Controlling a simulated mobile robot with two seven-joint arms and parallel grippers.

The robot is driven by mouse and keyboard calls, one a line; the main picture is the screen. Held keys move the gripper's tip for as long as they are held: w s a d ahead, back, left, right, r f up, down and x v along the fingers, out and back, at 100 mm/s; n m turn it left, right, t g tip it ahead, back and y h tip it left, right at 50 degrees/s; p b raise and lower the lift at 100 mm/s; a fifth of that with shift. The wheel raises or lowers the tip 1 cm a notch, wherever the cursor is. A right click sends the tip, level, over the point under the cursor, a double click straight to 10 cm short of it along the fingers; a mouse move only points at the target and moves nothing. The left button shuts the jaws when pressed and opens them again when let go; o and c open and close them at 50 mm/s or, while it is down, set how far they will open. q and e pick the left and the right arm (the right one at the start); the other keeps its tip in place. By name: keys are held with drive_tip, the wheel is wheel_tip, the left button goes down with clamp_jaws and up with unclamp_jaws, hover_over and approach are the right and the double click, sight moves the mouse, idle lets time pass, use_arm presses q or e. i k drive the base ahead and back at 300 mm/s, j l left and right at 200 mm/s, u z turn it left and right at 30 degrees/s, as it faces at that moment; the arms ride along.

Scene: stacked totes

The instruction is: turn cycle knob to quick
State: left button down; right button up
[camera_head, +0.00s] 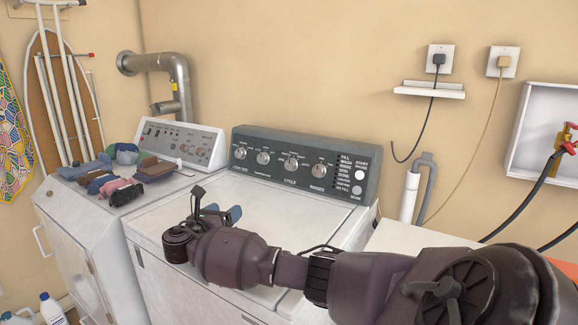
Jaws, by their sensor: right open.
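The washer's dark control panel (305,163) stands along the back of the white machine and carries a row of several knobs. The cycle knob (290,164) is the silvery one above the CYCLE label. Its pointer direction and the quick mark are too small to read. My right arm reaches in from the lower right across the washer top. My right gripper (222,211) is open and empty, above the lid, in front of and to the left of the cycle knob, clear of it. My left gripper is out of view.
Beside the washer at left is a white dryer (75,235) with folded clothes (115,175) on top. A metal duct (160,65) rises behind it. Grey hoses (424,180) and a wall box with a red valve (568,135) are at right.

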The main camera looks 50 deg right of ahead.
sight(291, 164)
drive_tip(key=i+l, duration=0.1)
drive_tip(key=l, duration=0.6)
drive_tip(key=i+l, duration=0.1)
drive_tip(key=l, duration=0.6)
